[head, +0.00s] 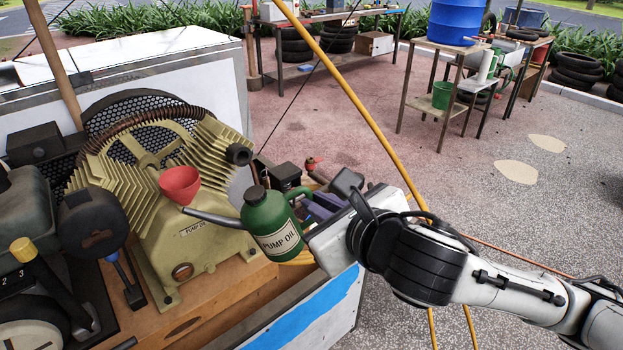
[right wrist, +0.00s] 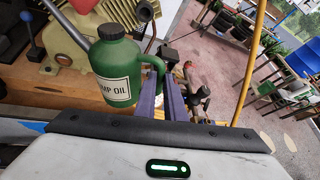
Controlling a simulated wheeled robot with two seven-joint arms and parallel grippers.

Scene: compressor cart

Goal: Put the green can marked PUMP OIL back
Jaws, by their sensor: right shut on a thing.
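The green can marked PUMP OIL (head: 270,225) is near the right end of the cart, with a dark cap and a long grey spout pointing left. It is close to upright, slightly tilted. My right gripper (head: 308,206) comes in from the right and is shut on the can's handle. In the right wrist view the can (right wrist: 117,70) stands left of the purple fingers of my gripper (right wrist: 160,75). The spout tip lies near the foot of a red funnel (head: 180,184) on the tan pump. I cannot tell whether the can's base touches the deck. My left gripper is out of view.
Small fittings, one red-handled (head: 312,163), lie behind the can. A yellow hose (head: 360,105) hangs past my right arm. The wooden deck (head: 215,310) is bare in front. Workbenches stand far behind.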

